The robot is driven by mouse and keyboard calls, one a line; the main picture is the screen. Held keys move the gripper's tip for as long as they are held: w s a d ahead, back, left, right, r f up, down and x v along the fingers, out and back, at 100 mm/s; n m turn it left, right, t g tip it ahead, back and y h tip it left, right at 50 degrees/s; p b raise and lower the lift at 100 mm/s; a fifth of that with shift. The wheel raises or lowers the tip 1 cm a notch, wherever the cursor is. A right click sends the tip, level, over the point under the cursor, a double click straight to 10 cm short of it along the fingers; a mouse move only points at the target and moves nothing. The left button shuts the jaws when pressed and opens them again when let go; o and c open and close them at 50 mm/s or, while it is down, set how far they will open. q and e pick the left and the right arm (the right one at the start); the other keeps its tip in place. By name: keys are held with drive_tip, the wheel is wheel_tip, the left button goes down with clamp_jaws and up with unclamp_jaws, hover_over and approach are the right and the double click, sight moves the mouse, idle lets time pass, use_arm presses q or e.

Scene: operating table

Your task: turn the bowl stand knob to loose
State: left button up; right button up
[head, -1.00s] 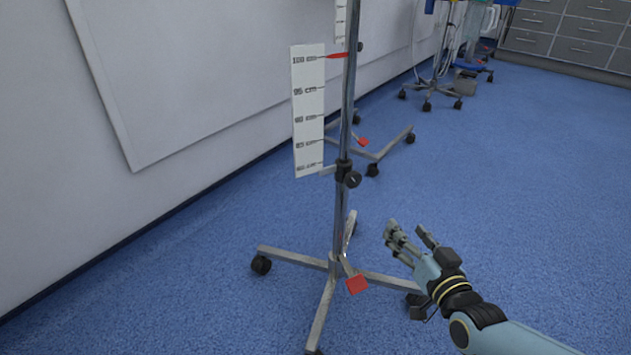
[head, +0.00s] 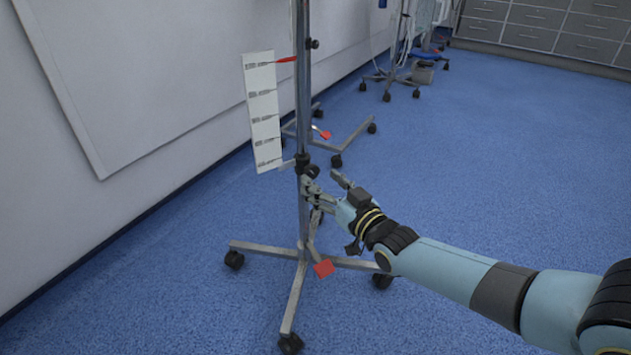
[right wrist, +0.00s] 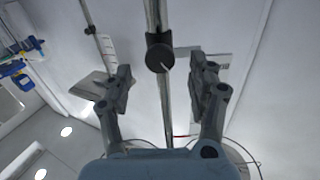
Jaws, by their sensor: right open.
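The stand is a metal pole (head: 303,120) on a wheeled base, with a white height scale (head: 262,110) and a red pointer beside it. A black knob (head: 312,171) sits on a collar at mid-pole; in the right wrist view the round knob (right wrist: 159,58) faces me with a pale line on it. My right gripper (head: 325,187) is at the pole, at or just below the knob. In the right wrist view my right gripper (right wrist: 160,85) is open, one finger on each side of the pole, with a gap to the knob. My left gripper is out of view.
A second wheeled stand base (head: 345,140) is behind the first. A red pedal (head: 323,268) is low on the near base. A white wall panel (head: 150,80) is at left. Grey drawers (head: 540,30) stand at the back. The blue floor (head: 500,160) at right is open.

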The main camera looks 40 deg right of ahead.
sight(314, 173)
drive_tip(key=shift+w+f+b, duration=0.15)
drive_tip(key=shift+w+b, duration=0.15)
drive_tip(key=shift+w, duration=0.85)
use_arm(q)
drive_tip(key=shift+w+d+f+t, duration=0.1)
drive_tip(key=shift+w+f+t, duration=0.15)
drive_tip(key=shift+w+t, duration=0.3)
use_arm(e)
drive_tip(key=shift+w+d, duration=0.1)
drive_tip(key=shift+w, duration=0.3)
